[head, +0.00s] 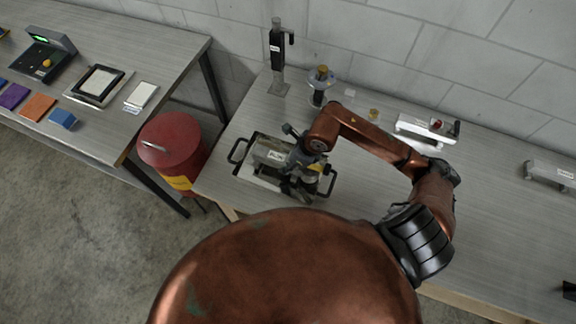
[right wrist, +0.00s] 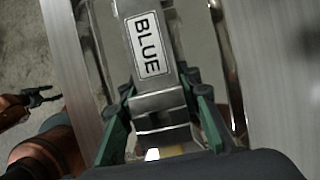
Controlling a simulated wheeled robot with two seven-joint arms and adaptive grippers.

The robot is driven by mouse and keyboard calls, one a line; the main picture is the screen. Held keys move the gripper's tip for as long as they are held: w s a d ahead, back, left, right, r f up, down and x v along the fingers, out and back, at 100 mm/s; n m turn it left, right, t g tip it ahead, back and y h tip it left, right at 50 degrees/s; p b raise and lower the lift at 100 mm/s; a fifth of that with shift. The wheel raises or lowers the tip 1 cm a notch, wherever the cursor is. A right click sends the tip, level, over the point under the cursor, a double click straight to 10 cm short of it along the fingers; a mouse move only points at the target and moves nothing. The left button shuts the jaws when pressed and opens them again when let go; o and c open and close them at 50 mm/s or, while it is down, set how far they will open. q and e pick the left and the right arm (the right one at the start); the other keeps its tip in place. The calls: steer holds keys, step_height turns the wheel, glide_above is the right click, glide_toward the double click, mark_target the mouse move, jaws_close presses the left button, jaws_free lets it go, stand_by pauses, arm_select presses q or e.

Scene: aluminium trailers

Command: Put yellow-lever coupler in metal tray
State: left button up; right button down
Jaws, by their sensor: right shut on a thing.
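My right gripper (head: 300,180) is at the metal tray, shut on a grey metal coupler (head: 270,152). In the right wrist view the coupler (right wrist: 150,50) sits between the green finger pads and carries a label reading "BLUE". A small yellow patch (right wrist: 171,150) shows near the gripper base; the lever is mostly hidden. The tray (head: 262,181) has dark handles at both ends. The coupler lies within the tray's outline; I cannot tell whether it touches the floor. My left gripper (right wrist: 42,97) shows small at the left of the right wrist view.
A red bin (head: 172,145) stands between the benches.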

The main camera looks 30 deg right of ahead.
step_height(320, 180, down, 2)
steer(key=shift+s+f, duration=0.1)
steer(key=shift+f, duration=0.05)
steer(key=c, duration=1.4)
jaws_free()
steer(key=v, duration=1.2)
